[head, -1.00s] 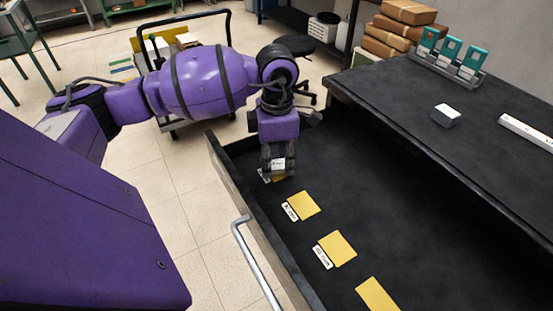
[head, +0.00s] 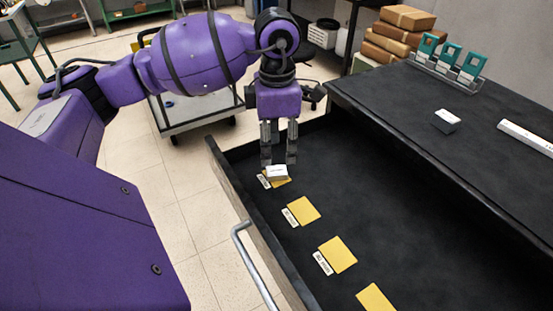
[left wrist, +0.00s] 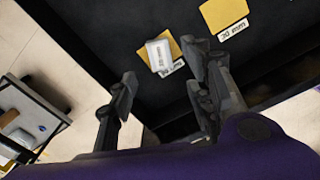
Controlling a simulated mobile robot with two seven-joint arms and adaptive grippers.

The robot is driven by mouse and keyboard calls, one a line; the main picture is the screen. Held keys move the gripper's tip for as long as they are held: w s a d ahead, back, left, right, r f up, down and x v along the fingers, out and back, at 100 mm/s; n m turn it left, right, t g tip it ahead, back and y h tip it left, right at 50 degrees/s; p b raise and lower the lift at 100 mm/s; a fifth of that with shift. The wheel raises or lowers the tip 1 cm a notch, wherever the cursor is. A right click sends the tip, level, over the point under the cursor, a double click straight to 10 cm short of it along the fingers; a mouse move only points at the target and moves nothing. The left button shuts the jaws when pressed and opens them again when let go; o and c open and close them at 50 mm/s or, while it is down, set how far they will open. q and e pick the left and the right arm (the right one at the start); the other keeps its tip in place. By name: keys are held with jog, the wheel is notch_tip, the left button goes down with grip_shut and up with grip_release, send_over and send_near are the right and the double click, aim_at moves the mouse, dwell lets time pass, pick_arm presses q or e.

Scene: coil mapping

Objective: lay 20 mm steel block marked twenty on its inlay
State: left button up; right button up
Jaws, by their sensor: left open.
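The steel block (head: 277,172), pale with a marked top, lies on the farthest yellow inlay (head: 284,182) in the open drawer. A white label (head: 264,181) lies beside that inlay. My left gripper (head: 278,158) is open, fingers pointing down just above the block and apart from it. In the left wrist view its two fingers (left wrist: 163,68) are spread wide and empty. My right gripper is not in view.
More labelled yellow inlays (head: 303,211) run along the drawer toward me. The drawer front with its handle (head: 243,228) is on the left. The black bench top (head: 430,100) on the right holds another small block (head: 446,121), a white bar (head: 527,137) and a teal-piece rack (head: 447,66).

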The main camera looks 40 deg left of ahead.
pick_arm(q)
notch_tip(320, 180, up, 5)
jog(key=shift+f, duration=0.1)
